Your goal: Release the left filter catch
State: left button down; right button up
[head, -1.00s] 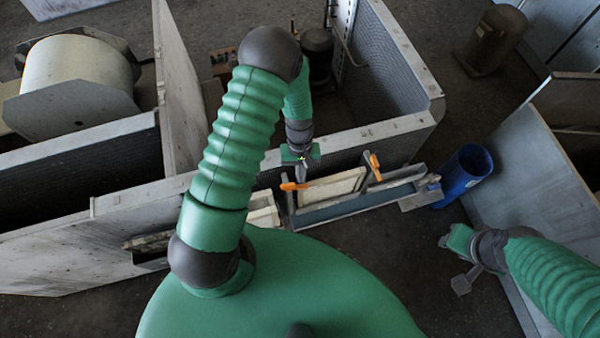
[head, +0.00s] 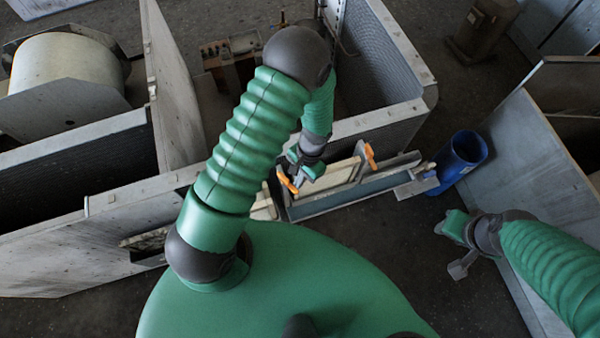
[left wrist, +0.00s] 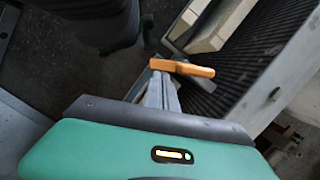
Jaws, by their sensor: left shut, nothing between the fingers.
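The left filter catch (head: 287,181) is an orange lever at the left end of the filter frame. It lies slanted, and it also shows in the left wrist view (left wrist: 182,67). The right filter catch (head: 370,156), also orange, stands steeply at the other end. The pale filter (head: 335,176) sits between them. My left gripper (head: 298,182) is shut and empty, right beside the left catch. In the left wrist view its fingertips (left wrist: 159,82) are close against the catch's underside; contact is hard to tell. My right gripper (head: 452,226) hangs away to the right, its fingers unclear.
The grey housing wall (head: 385,122) rises behind the filter frame (head: 350,196). A blue bin (head: 459,163) stands to its right. Grey panels (head: 535,150) stand farther right. Dark floor (head: 400,245) lies open in front of the frame.

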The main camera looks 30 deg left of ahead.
pick_arm(q)
jog(key=s+m, duration=0.1)
jog(key=m, duration=0.1)
jog(key=s+m+y, duration=0.1)
jog(key=m, duration=0.2)
jog(key=shift+s+d+t, duration=0.1)
jog(key=shift+s+t, duration=0.05)
jog(key=shift+t, duration=0.15)
dwell(0.5)
jog(key=p+v, duration=0.8)
jog(key=v, duration=0.2)
jog(key=shift+f, duration=0.1)
